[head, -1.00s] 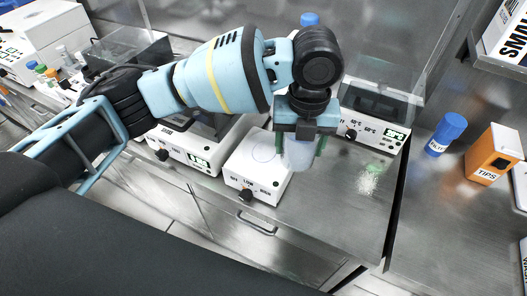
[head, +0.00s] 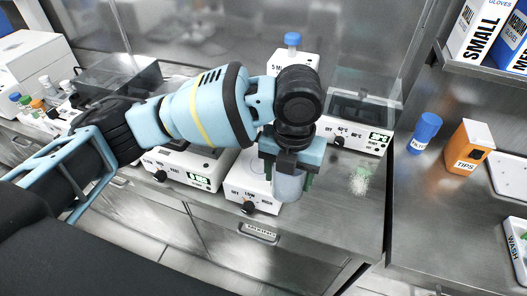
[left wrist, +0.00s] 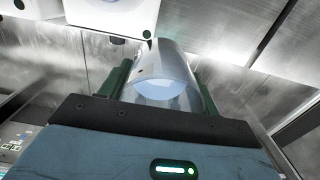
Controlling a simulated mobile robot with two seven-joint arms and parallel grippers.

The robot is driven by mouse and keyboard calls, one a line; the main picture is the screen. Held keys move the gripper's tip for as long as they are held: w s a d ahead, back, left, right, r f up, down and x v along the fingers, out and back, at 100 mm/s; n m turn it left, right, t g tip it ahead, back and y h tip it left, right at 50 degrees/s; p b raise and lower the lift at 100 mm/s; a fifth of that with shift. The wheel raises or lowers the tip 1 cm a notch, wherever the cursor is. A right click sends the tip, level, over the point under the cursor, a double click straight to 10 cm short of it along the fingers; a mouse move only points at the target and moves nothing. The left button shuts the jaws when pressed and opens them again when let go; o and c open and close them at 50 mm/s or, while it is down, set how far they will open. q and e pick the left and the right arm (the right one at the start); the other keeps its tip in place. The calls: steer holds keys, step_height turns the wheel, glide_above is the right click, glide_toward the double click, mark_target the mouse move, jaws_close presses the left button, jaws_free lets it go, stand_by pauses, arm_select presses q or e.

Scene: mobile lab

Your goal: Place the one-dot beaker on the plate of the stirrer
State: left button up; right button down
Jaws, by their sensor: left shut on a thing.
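My left gripper (head: 290,180) is shut on a clear beaker (head: 288,189) and holds it upright. In the left wrist view the beaker (left wrist: 161,76) sits between the two green fingers, with pale liquid in it. A small dark mark shows on its wall, too small to read as a dot count. The stirrer (head: 237,190) is a white box with a knob and OFF, LOW, HIGH marks. The beaker overlaps the right side of the stirrer in the head view; I see no clear contact. The gripper partly hides the plate. My right gripper is not in view.
A white device with a green display (head: 186,168) stands left of the stirrer, and another (head: 363,137) behind to the right. A blue-capped bottle (head: 425,132) and an orange TIPS box (head: 469,147) stand farther right.

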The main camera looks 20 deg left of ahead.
arm_select(q)
steer(key=w+a, duration=0.2)
steer(key=w, duration=0.1)
steer(key=w+a, duration=0.3)
steer(key=w+a+f, duration=0.1)
steer(key=w+a, duration=0.2)
steer(key=shift+w+a, duration=0.2)
steer(key=shift+w, duration=0.2)
steer(key=shift+w+a+f, duration=0.2)
steer(key=shift+w, duration=0.05)
steer(key=shift+f, duration=1.65)
steer(key=shift+f, duration=0.15)
steer(key=o, duration=1)
steer(key=shift+o, duration=0.2)
step_height(320, 180, up, 12)
